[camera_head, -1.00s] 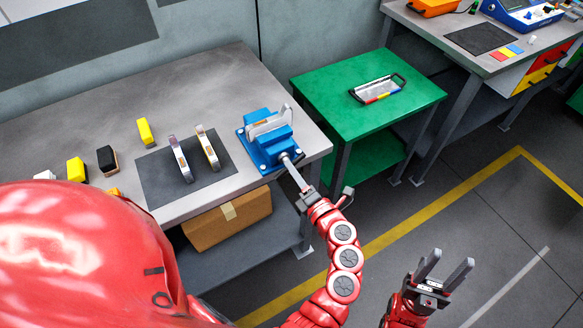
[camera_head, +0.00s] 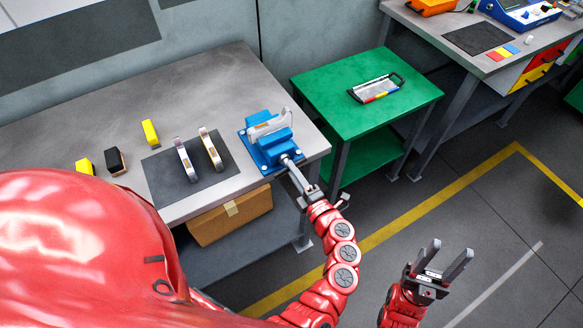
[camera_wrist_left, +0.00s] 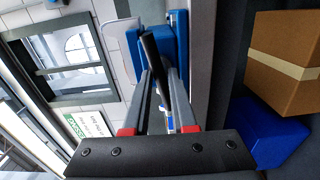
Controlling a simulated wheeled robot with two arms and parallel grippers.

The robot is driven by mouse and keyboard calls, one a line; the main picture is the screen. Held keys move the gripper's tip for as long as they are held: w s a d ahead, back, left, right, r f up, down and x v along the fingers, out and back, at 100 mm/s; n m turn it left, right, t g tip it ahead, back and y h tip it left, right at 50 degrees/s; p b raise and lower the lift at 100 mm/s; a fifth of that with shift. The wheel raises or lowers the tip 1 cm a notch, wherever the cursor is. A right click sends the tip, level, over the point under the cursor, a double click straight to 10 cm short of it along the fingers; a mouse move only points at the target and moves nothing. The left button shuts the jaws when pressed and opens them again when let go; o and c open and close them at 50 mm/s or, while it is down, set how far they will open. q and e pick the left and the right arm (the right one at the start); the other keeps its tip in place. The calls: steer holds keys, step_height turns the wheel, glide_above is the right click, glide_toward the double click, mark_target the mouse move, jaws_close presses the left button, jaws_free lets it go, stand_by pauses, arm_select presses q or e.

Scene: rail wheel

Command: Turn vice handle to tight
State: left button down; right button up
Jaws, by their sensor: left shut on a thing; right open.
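The blue vice (camera_head: 268,150) is mounted at the right front corner of the grey workbench and holds a pale, curved metal piece (camera_head: 270,126) in its jaws. My left gripper (camera_head: 290,164) reaches up to the front of the vice and is shut on its handle. In the left wrist view, the dark handle bar (camera_wrist_left: 152,58) runs between the two fingers, with the blue vice body (camera_wrist_left: 178,42) behind it. The exact contact is partly hidden by the fingers. My right gripper (camera_head: 453,249) is open and empty over the floor, away from the bench.
A dark mat (camera_head: 160,183) with two metal pieces lies left of the vice. Yellow (camera_head: 150,132) and black (camera_head: 115,161) blocks stand further left. A cardboard box (camera_head: 232,216) sits on the shelf below. A green table (camera_head: 345,124) stands right of the bench.

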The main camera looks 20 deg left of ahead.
arm_select(q)
steer(key=shift+r, duration=0.15)
steer(key=shift+m+p, duration=0.9)
steer(key=shift+p, duration=0.15)
steer(key=c, duration=0.7)
jaws_free()
steer(key=b+v, duration=0.1)
steer(key=v, duration=0.6)
